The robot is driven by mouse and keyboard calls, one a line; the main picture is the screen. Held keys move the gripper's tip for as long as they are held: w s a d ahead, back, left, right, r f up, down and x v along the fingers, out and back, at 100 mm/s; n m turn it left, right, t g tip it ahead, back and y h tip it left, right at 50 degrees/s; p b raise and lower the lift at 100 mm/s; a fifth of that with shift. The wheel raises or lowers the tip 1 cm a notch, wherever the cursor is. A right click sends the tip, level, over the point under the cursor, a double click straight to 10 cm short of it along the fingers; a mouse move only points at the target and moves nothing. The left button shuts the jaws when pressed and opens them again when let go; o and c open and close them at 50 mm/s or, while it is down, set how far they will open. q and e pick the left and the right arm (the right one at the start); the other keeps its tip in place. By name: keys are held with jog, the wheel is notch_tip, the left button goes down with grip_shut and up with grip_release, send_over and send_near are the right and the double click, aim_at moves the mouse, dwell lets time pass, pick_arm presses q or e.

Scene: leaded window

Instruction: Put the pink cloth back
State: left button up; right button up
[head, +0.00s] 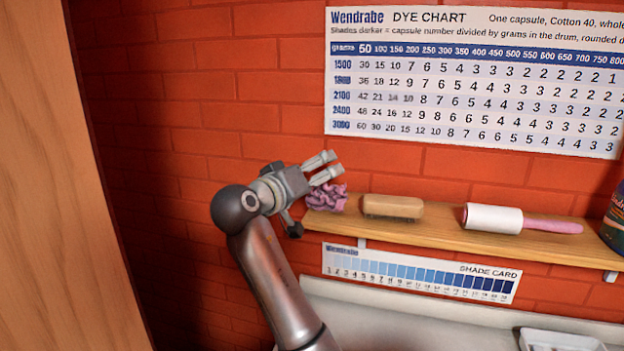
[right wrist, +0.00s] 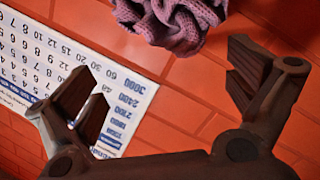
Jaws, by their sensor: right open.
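The pink cloth (head: 328,197), a crumpled mauve-pink bundle, lies at the left end of the wooden wall shelf (head: 440,233). My right gripper (head: 333,165) is just above and left of the cloth in the head view, with its fingers apart and empty. In the right wrist view the cloth (right wrist: 172,22) shows at the top edge, partly cut off, beyond the open fingers (right wrist: 165,75) and not between them. My left gripper is not in view.
A wooden brush (head: 393,207) lies beside the cloth, then a lint roller (head: 493,218) with a pink handle. A dark can (head: 613,225) stands at the right. A dye chart (head: 475,80) hangs above, a shade card (head: 418,271) below. A wooden panel (head: 50,180) edges the left.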

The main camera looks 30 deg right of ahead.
jog(key=shift+b+v, duration=0.7)
jog(key=shift+v, duration=0.15)
jog(key=b+v, duration=0.3)
jog(key=v, duration=0.7)
jog(key=shift+a, duration=0.15)
jog(key=shift+r, duration=0.1)
